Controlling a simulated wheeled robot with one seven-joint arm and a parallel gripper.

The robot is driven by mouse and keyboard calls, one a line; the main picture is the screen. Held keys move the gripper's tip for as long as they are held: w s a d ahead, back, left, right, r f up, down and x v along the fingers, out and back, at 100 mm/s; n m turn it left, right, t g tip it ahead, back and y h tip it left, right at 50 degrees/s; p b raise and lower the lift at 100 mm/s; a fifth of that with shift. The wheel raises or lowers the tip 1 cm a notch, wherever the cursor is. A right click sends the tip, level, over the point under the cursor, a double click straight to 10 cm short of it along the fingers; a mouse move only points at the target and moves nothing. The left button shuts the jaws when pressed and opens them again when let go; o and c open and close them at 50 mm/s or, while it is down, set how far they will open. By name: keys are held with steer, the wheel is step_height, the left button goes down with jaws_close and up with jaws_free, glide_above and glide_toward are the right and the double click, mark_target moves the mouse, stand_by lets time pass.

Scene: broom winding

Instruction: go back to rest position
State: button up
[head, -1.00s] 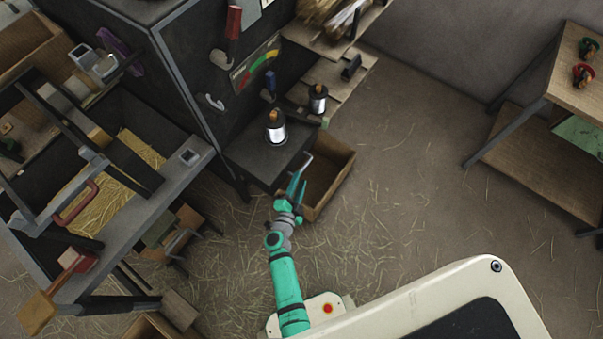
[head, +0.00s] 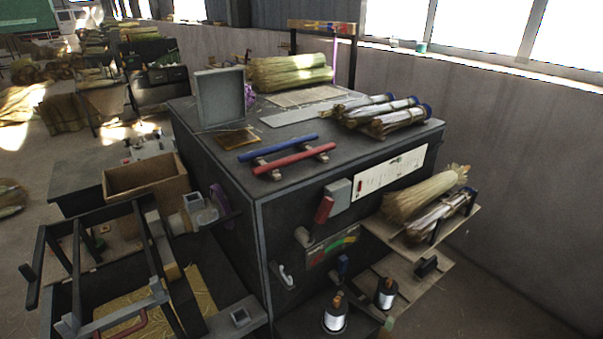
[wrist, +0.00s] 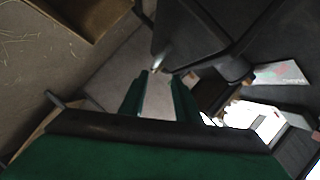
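My gripper (wrist: 160,82) shows in the wrist view as two dark green fingers, with a gap between them and nothing in the gap. My gripper and arm are out of the head view. In the wrist view, dark machine surfaces lie ahead of the fingers and to their right, and the fingers look clear of them. In the head view stands a dark winding machine (head: 232,170) with a red lever (head: 324,210) on its front.
A black frame (head: 150,245) stands at left. Floor at lower right (head: 500,300) is clear.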

steer(key=s+a+r+n+t+y, duration=0.1)
steer(key=s+a+r+n+y, duration=0.2)
steer(key=s+r+n, duration=0.3)
steer(key=s+a+r+n+y, duration=0.3)
steer(key=s+a+r+n, duration=0.2)
steer(key=s+r, duration=0.6)
steer(key=s+a+r+n+t+y, duration=0.1)
steer(key=s+a+r+n+y, duration=0.2)
steer(key=s+a+r+n, duration=0.2)
steer(key=s+r+n, duration=0.2)
steer(key=s+r, duration=0.2)
steer(key=r, duration=0.2)
steer(key=shift+s+r+t, duration=0.2)
steer(key=shift+s+t, duration=0.05)
steer(key=shift+t, duration=0.05)
